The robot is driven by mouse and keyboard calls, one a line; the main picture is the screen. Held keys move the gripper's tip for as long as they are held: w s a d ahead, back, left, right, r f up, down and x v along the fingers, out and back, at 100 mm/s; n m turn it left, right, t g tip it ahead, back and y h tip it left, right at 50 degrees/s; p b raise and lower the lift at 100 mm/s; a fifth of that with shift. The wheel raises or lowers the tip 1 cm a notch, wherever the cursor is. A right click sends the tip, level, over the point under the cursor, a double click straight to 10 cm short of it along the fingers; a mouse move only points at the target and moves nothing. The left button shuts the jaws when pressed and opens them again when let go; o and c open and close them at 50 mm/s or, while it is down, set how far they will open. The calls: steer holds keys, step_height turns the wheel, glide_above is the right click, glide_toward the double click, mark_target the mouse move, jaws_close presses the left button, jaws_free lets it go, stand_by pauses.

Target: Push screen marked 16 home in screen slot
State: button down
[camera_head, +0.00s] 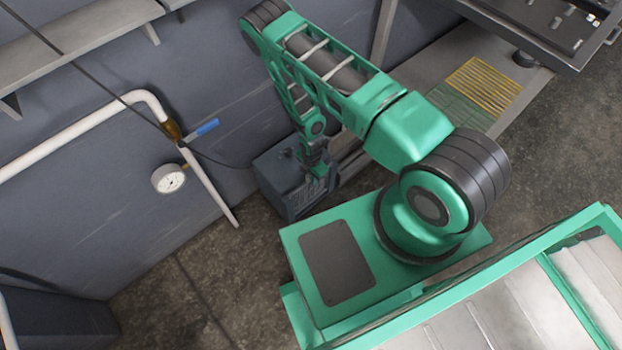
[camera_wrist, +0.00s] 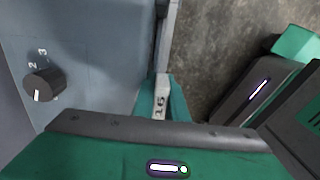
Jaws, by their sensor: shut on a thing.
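The white tab marked 16 (camera_wrist: 160,98), part of the screen, shows in the wrist view just beyond my gripper body. My gripper (camera_wrist: 165,112) is shut on it, with green finger parts on both sides. The rest of the screen is mostly hidden. It is held at the side of a blue-grey housing (camera_wrist: 90,60), whose face carries a dark knob (camera_wrist: 42,85) with numbers beside it. In the head view my gripper (camera_head: 320,172) reaches down at the grey box (camera_head: 283,183) by the wall. The slot's opening is hidden, so I cannot tell how deep the screen sits.
A white pipe with a blue-handled valve (camera_head: 206,128) and a gauge (camera_head: 169,179) runs along the wall, left of the box. A bench with a yellow and green grating (camera_head: 480,85) stands right. Bare floor (camera_head: 190,265) lies in front of the box.

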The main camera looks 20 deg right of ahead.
steer(key=shift+f, duration=0.15)
steer(key=c, duration=1.7)
jaws_free()
steer(key=shift+w, duration=0.15)
steer(key=shift+w+a, duration=0.1)
steer(key=shift+w, duration=0.1)
step_height(320, 180, up, 9)
steer(key=shift+s+f, duration=0.1)
steer(key=shift+s, duration=0.05)
steer(key=shift+s+r, duration=0.2)
steer(key=shift+r, duration=0.8)
